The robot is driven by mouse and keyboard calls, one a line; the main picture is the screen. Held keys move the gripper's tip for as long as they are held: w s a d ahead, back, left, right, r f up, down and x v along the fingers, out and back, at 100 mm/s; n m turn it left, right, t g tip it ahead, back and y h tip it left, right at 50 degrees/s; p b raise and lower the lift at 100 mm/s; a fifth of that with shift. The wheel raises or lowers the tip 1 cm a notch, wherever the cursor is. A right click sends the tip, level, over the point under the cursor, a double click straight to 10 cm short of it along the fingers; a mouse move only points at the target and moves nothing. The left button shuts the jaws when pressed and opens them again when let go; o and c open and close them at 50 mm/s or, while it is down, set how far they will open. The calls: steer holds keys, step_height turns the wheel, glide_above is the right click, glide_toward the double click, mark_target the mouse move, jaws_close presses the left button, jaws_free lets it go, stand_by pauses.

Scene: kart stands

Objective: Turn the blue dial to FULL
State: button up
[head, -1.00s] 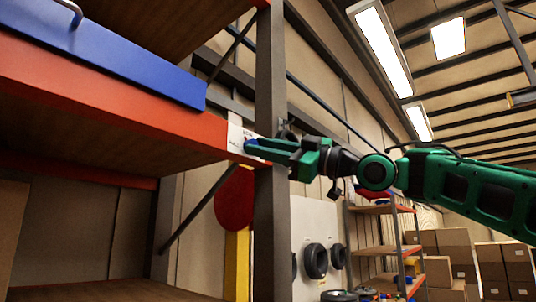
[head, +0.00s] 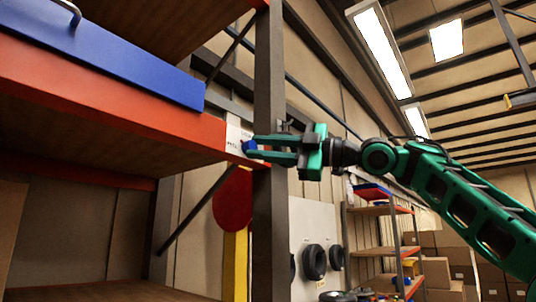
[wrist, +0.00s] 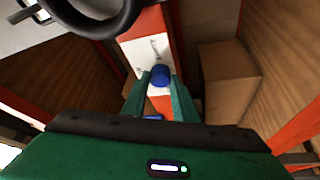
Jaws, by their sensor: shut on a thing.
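The blue dial (head: 250,146) sits on a white label plate (head: 236,137) at the right end of the orange shelf beam. My green gripper (head: 270,148) reaches in from the right with its fingertips at the dial, shut on it. In the wrist view the dial (wrist: 160,75) shows between the tips of the two fingers (wrist: 159,88), with the white plate around it. Small lettering shows on the plate, too small to read surely. The dial's pointer cannot be made out.
A grey upright post (head: 270,200) stands just behind my fingers. A blue drawer front (head: 100,55) sits above the orange beam (head: 110,100). In the wrist view a black ring (wrist: 95,15) and a cardboard box (wrist: 225,75) flank the plate.

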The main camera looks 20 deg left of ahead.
steer(key=shift+w+r+n, duration=0.15)
steer(key=shift+r+n, duration=0.1)
steer(key=shift+n, duration=0.05)
stand_by(0.5)
steer(key=o, duration=1.1)
steer(key=shift+f, duration=0.1)
steer(key=d, duration=0.3)
steer(key=d+f, duration=0.1)
steer(key=d, duration=0.6)
steer(key=shift+w+d+f, duration=0.1)
steer(key=shift+d+f, duration=0.25)
